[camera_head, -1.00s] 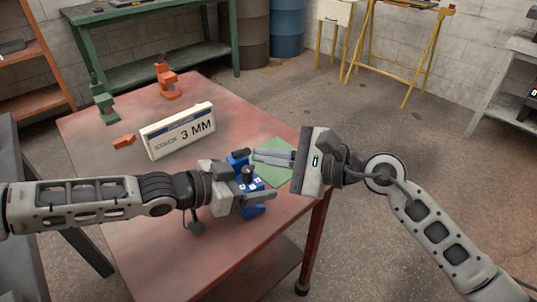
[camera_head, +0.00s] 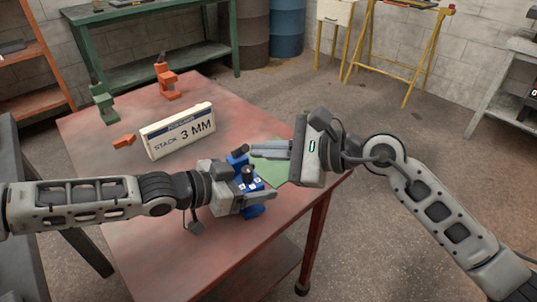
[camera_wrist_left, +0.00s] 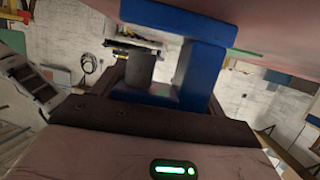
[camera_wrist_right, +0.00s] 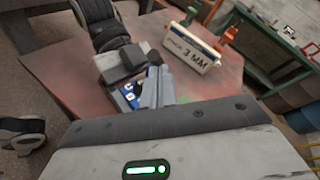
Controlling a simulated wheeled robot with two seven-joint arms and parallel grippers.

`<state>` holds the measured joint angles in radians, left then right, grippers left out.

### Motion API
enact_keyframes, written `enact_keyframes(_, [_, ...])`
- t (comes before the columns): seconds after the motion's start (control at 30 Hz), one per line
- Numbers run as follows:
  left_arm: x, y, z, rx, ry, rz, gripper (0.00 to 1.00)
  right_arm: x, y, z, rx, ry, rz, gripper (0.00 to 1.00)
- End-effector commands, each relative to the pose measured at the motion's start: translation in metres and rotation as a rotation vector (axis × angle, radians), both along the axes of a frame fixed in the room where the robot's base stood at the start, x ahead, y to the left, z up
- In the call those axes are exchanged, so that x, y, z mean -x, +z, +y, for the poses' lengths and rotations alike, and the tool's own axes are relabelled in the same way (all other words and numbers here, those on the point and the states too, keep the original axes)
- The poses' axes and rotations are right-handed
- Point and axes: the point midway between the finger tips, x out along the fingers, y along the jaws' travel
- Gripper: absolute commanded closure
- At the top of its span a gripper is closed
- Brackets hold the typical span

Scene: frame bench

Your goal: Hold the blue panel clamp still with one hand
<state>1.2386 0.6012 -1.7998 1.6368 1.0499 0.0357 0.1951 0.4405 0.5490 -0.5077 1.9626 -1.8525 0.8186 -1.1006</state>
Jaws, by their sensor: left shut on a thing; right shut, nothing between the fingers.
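The blue panel clamp (camera_head: 237,159) sits at the front right part of the red table. It has a black knob on top and small white marked squares on its side. My left gripper (camera_head: 252,197) is shut on the clamp and partly hides it. In the left wrist view the clamp's blue frame (camera_wrist_left: 203,75) fills the space between the fingers. My right gripper (camera_head: 262,149) is shut and empty, its fingertips close by the clamp's upper part. In the right wrist view the clamp (camera_wrist_right: 128,93) shows just beside my right fingers; I cannot tell if they touch.
A green sheet (camera_head: 274,175) lies by the clamp near the table's right edge. A "STACK 3 MM" sign (camera_head: 178,131) stands behind it. The table's (camera_head: 150,245) front left is clear.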

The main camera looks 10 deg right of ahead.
Motion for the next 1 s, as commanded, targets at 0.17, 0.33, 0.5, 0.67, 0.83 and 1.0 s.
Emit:
enact_keyframes(0.17, [0.0, 0.001, -0.001, 0.001, -0.001, -0.001, 0.62, -0.006, 0.01, 0.002, 0.051, 0.0, 0.1, 1.0])
enact_keyframes(0.33, [0.0, 0.001, -0.001, 0.001, -0.001, -0.001, 0.62, -0.013, 0.018, 0.005, 0.12, -0.003, 0.242, 1.0])
enact_keyframes(0.5, [0.0, 0.001, -0.001, 0.001, -0.001, -0.001, 0.62, -0.021, 0.024, 0.009, 0.182, -0.004, 0.385, 1.0])
enact_keyframes(0.67, [0.0, 0.001, -0.001, 0.001, -0.001, -0.001, 0.62, -0.028, 0.028, 0.012, 0.235, -0.003, 0.498, 1.0])
enact_keyframes(0.83, [0.0, 0.001, -0.001, 0.001, -0.001, -0.001, 0.62, -0.03, 0.028, 0.014, 0.259, -0.002, 0.554, 1.0])
enact_keyframes(1.0, [0.0, 0.001, -0.001, 0.001, -0.001, 0.0, 0.62, -0.03, 0.028, 0.014, 0.257, -0.002, 0.552, 1.0])
